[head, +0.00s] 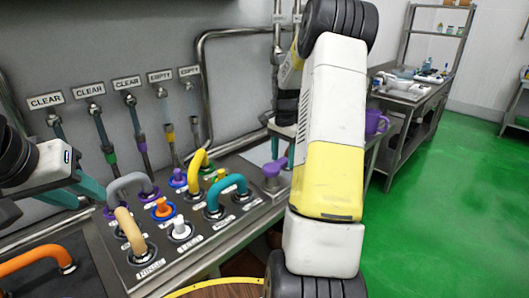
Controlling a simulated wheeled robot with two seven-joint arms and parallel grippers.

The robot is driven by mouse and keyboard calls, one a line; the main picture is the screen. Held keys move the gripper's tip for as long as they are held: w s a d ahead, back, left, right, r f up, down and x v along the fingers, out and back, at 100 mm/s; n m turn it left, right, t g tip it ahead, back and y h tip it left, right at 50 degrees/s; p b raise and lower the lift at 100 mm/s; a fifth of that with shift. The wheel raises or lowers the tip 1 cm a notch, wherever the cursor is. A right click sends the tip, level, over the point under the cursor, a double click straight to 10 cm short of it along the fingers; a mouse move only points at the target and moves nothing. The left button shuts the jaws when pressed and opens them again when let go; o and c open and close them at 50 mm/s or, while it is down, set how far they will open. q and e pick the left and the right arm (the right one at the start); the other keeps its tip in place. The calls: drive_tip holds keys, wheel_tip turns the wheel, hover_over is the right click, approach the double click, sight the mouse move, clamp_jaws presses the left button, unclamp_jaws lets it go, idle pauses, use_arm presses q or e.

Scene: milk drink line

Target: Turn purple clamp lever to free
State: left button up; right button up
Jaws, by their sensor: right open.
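A purple fitting (271,171), which looks like the clamp lever, stands at the right end of the panel in the head view. Its lever angle is too small to read. My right gripper (283,152) hangs just above and to the right of it, with its teal fingers apart and nothing seen between them. My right arm hides part of the area beside it. My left gripper (82,195) is at the left edge of the panel, away from the purple fitting. Its teal fingers show, but their opening is unclear.
The panel (190,255) carries several coloured hose loops and plugs close together. An orange hose (35,258) lies at the lower left. Pipes with CLEAR and EMPTY labels line the wall. The green floor (440,200) is open.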

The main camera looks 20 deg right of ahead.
clamp_jaws()
idle(1.3)
